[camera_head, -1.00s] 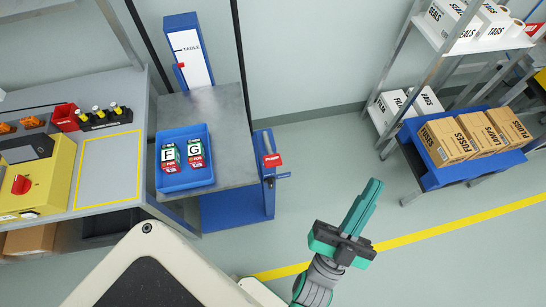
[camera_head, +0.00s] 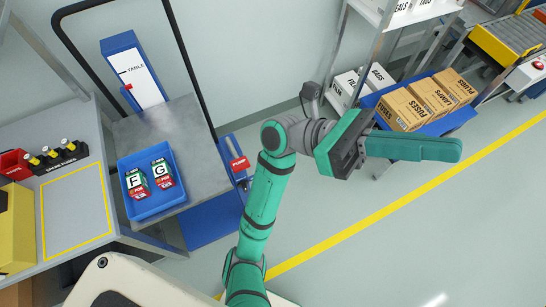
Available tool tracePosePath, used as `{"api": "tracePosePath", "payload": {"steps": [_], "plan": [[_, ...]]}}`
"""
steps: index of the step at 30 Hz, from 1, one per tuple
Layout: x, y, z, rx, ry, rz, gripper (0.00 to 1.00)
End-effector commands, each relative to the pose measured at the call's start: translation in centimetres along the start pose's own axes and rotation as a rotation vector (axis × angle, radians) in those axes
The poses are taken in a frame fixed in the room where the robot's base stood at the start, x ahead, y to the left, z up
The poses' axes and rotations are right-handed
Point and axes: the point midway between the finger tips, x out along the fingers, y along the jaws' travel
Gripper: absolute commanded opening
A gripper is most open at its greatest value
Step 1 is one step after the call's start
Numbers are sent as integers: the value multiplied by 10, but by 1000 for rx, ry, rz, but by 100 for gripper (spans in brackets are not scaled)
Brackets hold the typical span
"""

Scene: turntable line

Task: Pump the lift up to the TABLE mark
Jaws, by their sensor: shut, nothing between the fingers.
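A red pointer (camera_head: 127,88) sits below that mark. A red pedal or handle piece (camera_head: 239,163) is on the blue post (camera_head: 229,148) at the lift's right side. My gripper (camera_head: 455,150) is shut and empty, well to the right of the lift, above the floor and near the shelf rack.
The workbench (camera_head: 75,185) has a yellow-outlined area, a black holder (camera_head: 62,158) and a yellow unit. The floor right of the lift is open, crossed by a yellow line.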

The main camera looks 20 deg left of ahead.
Motion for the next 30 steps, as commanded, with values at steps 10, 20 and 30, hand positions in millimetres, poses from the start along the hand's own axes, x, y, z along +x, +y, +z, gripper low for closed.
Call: {"api": "tracePosePath", "payload": {"steps": [10, 20, 30], "plan": [[-53, 37, -43, 210, 605, 186, 0], [-183, 54, -58, 240, 1196, 391, 0], [-342, 5, -26, 71, 1748, 588, 0]]}}
